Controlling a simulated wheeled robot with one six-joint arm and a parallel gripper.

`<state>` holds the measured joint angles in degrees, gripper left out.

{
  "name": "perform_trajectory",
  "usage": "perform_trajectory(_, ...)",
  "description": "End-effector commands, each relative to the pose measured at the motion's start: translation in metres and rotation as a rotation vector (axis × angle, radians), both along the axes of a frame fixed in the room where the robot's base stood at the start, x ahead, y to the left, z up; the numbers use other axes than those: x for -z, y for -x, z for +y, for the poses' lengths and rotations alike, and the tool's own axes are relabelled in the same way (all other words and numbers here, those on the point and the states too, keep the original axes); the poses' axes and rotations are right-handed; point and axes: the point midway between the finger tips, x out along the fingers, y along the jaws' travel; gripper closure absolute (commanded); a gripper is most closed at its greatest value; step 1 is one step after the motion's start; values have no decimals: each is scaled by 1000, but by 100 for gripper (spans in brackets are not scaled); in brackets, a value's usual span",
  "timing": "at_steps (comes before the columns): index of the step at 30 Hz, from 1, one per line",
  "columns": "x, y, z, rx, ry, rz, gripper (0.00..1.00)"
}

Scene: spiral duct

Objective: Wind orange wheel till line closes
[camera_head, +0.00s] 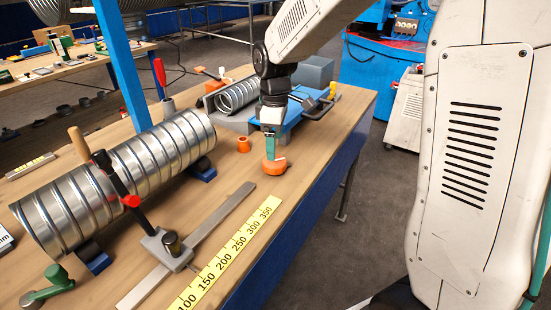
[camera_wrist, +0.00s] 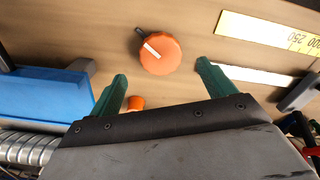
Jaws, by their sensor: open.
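The orange wheel (camera_head: 275,169) lies near the table's front edge, below my gripper (camera_head: 271,140) in the head view. In the wrist view the wheel (camera_wrist: 162,58) has a white line from near its middle to its upper-left rim, where a small dark piece (camera_wrist: 139,31) sits beside it. I cannot tell whether line and dark piece are joined. My gripper also shows in the wrist view (camera_wrist: 161,72); its two green fingers are spread apart, with the wheel ahead of the gap. No contact with the wheel shows in the wrist view.
A spiral duct (camera_head: 125,178) lies at left with a clamp (camera_head: 170,245) before it. A yellow scale (camera_head: 232,255) runs along the front edge. A small orange ring (camera_head: 243,144) stands left of the wheel. A blue fixture (camera_head: 300,108) is behind.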

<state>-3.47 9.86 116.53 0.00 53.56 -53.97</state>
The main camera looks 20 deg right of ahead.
Motion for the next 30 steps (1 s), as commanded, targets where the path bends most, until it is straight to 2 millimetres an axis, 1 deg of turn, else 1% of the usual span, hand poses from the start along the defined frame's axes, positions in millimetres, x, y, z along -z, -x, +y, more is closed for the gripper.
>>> perform_trajectory(1,9,1,0,1,0,5,18)
perform_trajectory(6,37,2,-1,3,0,5,18)
perform_trajectory(12,59,1,-1,3,1,3,18)
perform_trajectory(15,62,1,-1,3,0,2,18)
perform_trajectory(22,63,1,0,3,0,1,18)
perform_trajectory(23,63,1,0,3,0,1,23)
perform_trajectory(24,63,1,0,3,0,1,34)
perform_trajectory(26,63,1,0,3,0,1,51)
perform_trajectory(27,63,1,0,3,0,1,62)
perform_trajectory(30,63,1,0,3,0,1,62)
